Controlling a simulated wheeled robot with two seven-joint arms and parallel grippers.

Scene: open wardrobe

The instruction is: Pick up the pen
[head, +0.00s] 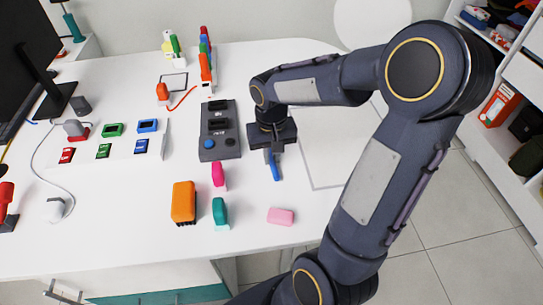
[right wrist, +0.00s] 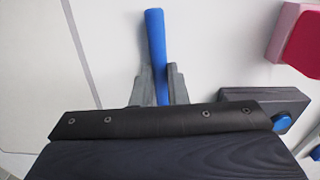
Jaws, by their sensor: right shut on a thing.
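The pen is a slim blue stick. In the head view the pen (head: 275,171) shows just below my right gripper (head: 271,150), over the white table. In the right wrist view the pen (right wrist: 155,45) stands between the two grey fingers of my right gripper (right wrist: 160,85), which is shut on it. Its lower part is hidden behind the gripper body in that view. I cannot tell whether the pen touches the table. My left gripper is not in view.
A dark grey device (head: 220,130) with a blue knob is close left of my right gripper. An orange brush (head: 184,202), a teal item (head: 219,211) and a pink eraser-like block (head: 281,216) lie nearer. A white board (head: 322,150) lies right. Open shelves (head: 520,95) stand far right.

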